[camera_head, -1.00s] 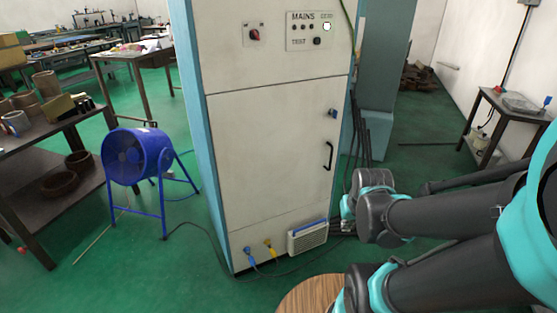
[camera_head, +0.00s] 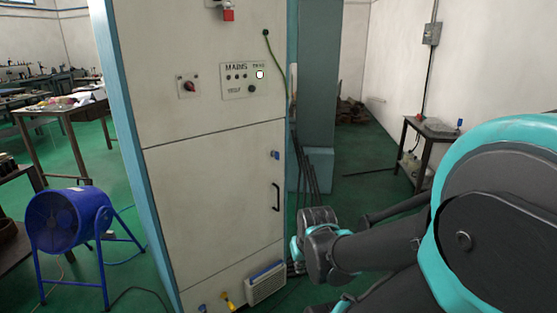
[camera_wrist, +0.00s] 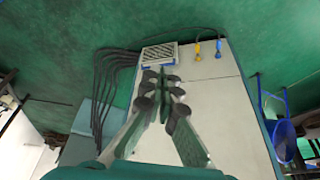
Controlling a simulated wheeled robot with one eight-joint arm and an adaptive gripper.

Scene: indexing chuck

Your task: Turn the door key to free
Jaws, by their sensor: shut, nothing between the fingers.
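The door key appears as a small blue piece (camera_head: 275,154) on the right side of the cream cabinet door (camera_head: 215,190), above a black pull handle (camera_head: 276,197). It is too small to tell which way the key is turned. In the wrist view my gripper (camera_wrist: 164,75) is shut and empty. Its dark, green-padded fingers come together in front of the pale cabinet face, near its vent grille. The key is not clear in the wrist view, and the fingers are not clearly visible in the head view. I see no contact with the key.
A mains panel (camera_head: 244,81) and a red-knobbed switch plate (camera_head: 188,86) are above the door. A vent grille (camera_head: 266,283) and plugs (camera_head: 227,301) are low on the cabinet. Cables (camera_head: 306,172) hang at its right. A blue fan (camera_head: 70,220) stands left; a side table (camera_head: 430,133) stands right.

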